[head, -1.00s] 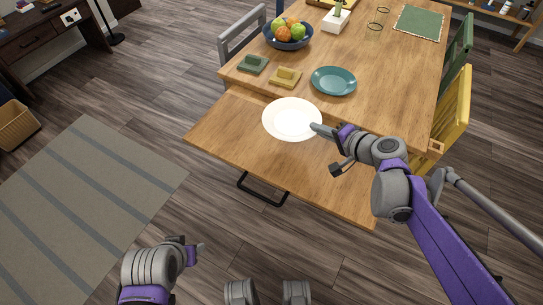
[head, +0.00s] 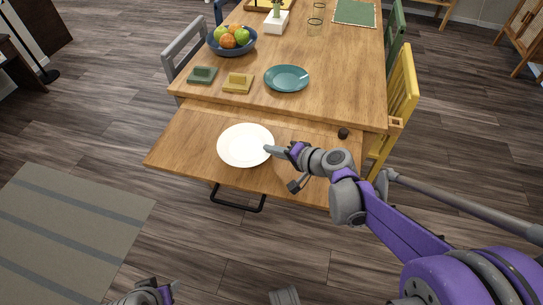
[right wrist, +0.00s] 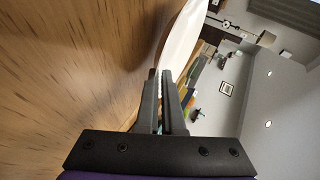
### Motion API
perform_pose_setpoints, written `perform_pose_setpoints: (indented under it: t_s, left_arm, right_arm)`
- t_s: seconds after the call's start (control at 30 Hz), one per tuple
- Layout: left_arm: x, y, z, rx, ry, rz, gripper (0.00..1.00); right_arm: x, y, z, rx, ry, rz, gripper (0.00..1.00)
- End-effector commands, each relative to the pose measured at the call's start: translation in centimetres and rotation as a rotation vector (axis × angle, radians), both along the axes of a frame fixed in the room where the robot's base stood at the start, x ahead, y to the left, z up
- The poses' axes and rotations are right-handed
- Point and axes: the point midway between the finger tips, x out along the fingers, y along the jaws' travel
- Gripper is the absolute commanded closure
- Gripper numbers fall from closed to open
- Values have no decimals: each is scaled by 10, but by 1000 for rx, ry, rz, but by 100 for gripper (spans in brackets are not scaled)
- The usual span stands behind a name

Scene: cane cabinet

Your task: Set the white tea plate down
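The white tea plate (head: 240,147) shows over the lower pull-out leaf (head: 180,150) of the wooden table in the head view. My right gripper (head: 275,150) is shut on its right rim. In the right wrist view the fingers (right wrist: 165,105) pinch the edge of the plate (right wrist: 182,42), close to the wood surface (right wrist: 70,80). I cannot tell whether the plate touches the leaf. My left gripper (head: 172,288) is at the bottom edge of the head view, away from the table and partly cut off.
A small dark round object (head: 343,133) is right of the white plate. The leaf left of the plate is clear.

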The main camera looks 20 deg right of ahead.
Motion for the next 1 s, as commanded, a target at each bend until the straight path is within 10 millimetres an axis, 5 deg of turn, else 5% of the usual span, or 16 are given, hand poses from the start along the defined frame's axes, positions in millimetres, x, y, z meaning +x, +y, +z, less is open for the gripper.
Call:
perform_pose_setpoints:
  t_s: [0.17,0.5,0.6,1.0]
  left_arm:
    - [1,0,-13,0,4,0,50]
    - [1,0,-14,0,5,0,50]
    - [1,0,-13,0,4,0,50]
    - [0,0,-5,0,2,0,50]
  right_arm:
    - [1,0,-25,1,0,0,100]
    - [0,0,-27,1,0,0,100]
    - [0,0,-27,0,0,0,83]
    - [-10,-7,-16,-2,-1,-4,83]
